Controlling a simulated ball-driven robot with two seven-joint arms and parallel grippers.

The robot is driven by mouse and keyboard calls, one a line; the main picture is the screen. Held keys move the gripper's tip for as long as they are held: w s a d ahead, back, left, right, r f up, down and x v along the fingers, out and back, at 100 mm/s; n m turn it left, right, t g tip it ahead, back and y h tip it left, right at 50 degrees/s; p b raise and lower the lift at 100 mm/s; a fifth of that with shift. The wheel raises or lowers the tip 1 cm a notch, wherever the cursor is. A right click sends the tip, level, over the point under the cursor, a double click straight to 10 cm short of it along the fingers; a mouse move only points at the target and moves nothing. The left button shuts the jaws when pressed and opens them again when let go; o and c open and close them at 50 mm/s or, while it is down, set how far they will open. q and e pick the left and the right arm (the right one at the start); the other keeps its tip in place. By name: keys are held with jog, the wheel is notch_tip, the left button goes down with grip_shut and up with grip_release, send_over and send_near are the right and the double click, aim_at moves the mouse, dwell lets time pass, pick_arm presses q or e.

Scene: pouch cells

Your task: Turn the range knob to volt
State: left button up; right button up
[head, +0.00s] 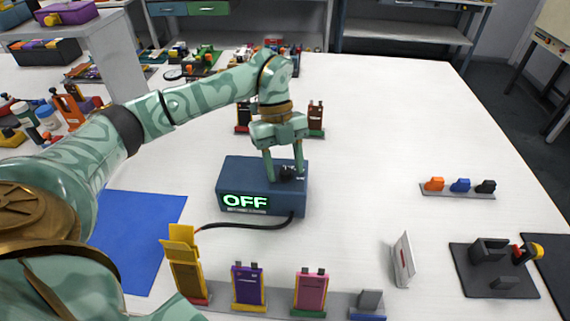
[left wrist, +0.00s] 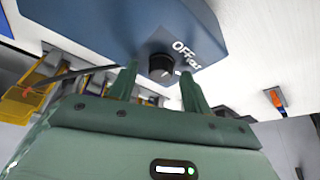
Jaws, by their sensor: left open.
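A blue meter box (head: 245,178) stands on the white table, with a lit green display (head: 245,202) reading OFF. Its black range knob (head: 289,173) is on the top face towards the right. My left gripper (head: 284,176) is open, pointing down over the box, with its fingers on either side of the knob. In the left wrist view the knob (left wrist: 161,66) shows between the two open fingers (left wrist: 158,80), with the label OFF beside it on the blue box (left wrist: 150,25). I cannot tell whether the fingers touch the knob. My right gripper is not in view.
A black cable (head: 240,227) runs from the box to a yellow clip (head: 182,250). Purple (head: 247,284) and pink (head: 311,291) pouch cells stand in a front rack. A white card (head: 403,262) and a dark fixture (head: 492,268) are at right. Free table lies right of the box.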

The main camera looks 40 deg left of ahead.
pick_arm(q)
jog(key=c, duration=1)
jog(key=shift+r+m+p, duration=0.25)
jog(key=shift+m+p, duration=0.35)
jog(key=shift+p, duration=0.15)
jog(key=m+g+y+p, duration=0.1)
jog(key=m+p, duration=0.2)
jog(key=shift+r, duration=0.1)
jog(key=m+y+p, duration=0.1)
jog(key=m+p, duration=0.1)
jog(key=shift+w+d+m+g, duration=0.1)
jog(key=shift+w+m+g, duration=0.05)
jog(key=shift+m+g, duration=0.2)
jog(key=shift+f+m+y+p, duration=0.2)
jog(key=shift+m+y+p, duration=0.1)
jog(key=shift+m+p, duration=0.55)
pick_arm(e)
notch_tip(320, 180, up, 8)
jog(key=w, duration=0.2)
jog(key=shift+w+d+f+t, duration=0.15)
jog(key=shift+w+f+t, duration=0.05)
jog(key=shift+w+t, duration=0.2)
pick_arm(q)
jog(key=shift+f+m, duration=0.1)
jog(key=shift+m, duration=0.2)
jog(key=o, duration=1)
